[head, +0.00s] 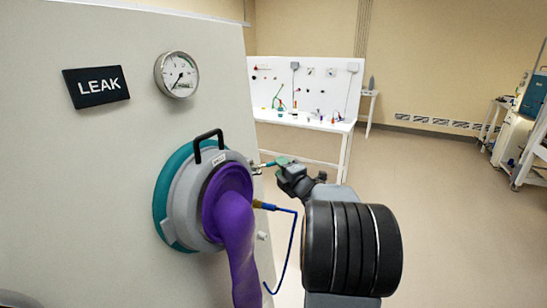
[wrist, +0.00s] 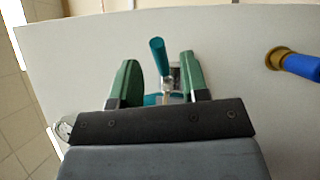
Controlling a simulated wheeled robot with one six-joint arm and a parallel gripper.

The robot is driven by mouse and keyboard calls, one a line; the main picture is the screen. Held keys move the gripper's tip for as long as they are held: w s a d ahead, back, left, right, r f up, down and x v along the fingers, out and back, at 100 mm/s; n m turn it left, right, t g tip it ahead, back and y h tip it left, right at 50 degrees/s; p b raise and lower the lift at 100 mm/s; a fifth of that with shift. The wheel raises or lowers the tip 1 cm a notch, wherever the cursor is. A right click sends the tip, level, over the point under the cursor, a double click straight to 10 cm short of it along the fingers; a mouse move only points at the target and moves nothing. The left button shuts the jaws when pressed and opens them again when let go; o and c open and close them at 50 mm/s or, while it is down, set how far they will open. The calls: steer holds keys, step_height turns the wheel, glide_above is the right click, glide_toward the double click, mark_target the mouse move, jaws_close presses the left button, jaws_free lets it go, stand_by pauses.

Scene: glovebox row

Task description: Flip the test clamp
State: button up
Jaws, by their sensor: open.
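The test clamp shows in the wrist view as a teal handle (wrist: 157,48) on a small metal mount against the pale panel. The handle points up the picture and leans slightly left. My gripper (wrist: 159,66) is open, with one green finger on each side of the handle. Gaps show on both sides, so it is not gripped. The lower part of the clamp is partly hidden behind my gripper. In the head view, my gripper (head: 281,161) is at the right side of the port on the panel, where the clamp is small and hard to make out.
A glove port with a grey ring, teal rim and purple glove (head: 233,215) is on the panel (head: 110,150). A blue hose (head: 293,240) with a brass fitting (wrist: 278,58) hangs nearby. A gauge (head: 177,75) and LEAK sign (head: 96,86) are above. Open floor lies to the right.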

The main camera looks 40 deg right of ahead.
steer(key=shift+w+d+r+p, duration=0.15)
steer(key=shift+w+p, duration=0.2)
steer(key=shift+w, duration=1.05)
steer(key=shift+w+d+r+p, duration=0.1)
steer(key=shift+w+p, duration=0.25)
steer(key=shift+w, duration=1.05)
jaws_close()
